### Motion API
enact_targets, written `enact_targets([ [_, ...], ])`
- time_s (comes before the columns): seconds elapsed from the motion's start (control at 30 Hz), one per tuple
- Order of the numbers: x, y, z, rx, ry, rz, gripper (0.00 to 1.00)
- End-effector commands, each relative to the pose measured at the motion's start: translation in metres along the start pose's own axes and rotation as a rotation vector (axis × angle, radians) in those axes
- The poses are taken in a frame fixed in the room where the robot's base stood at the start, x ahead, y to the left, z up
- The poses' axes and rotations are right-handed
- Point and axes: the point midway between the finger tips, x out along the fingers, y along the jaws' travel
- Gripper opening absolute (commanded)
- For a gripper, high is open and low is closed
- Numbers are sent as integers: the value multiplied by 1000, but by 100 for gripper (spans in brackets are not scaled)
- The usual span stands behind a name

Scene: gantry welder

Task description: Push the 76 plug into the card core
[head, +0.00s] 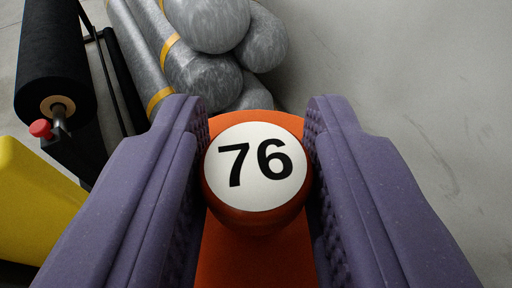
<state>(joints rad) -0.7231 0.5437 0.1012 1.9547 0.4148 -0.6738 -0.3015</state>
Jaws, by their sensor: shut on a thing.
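My gripper (255,120) has two purple, ridged fingers, shut on the 76 plug (254,222) from both sides. The plug is orange, with a round white face marked 76 turned toward the camera; its far end is hidden. The card core (50,104) shows at the upper left as a tan ring in the near end of a black roll (54,50). The plug is apart from the core, well to its right in the picture. A grey metal piece with a red knob (40,129) covers part of the core's opening.
Several grey wrapped rolls (183,75) with yellow bands lie stacked beyond the gripper, right of the black roll. A yellow block or panel (35,205) stands at the lower left. A dark frame runs beside the black roll. Bare grey floor (420,90) is free on the right.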

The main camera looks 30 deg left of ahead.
Motion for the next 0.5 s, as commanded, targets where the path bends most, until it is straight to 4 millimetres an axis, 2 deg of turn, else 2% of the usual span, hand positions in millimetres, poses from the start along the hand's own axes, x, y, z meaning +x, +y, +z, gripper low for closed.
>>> enact_targets([
  [0.03,0,0,0,0,0,0,42],
  [0.13,0,0,0,0,1,0,65],
  [0.4,0,0,0,0,0,0,65],
  [0.5,-8,0,0,0,-2,0,65],
])
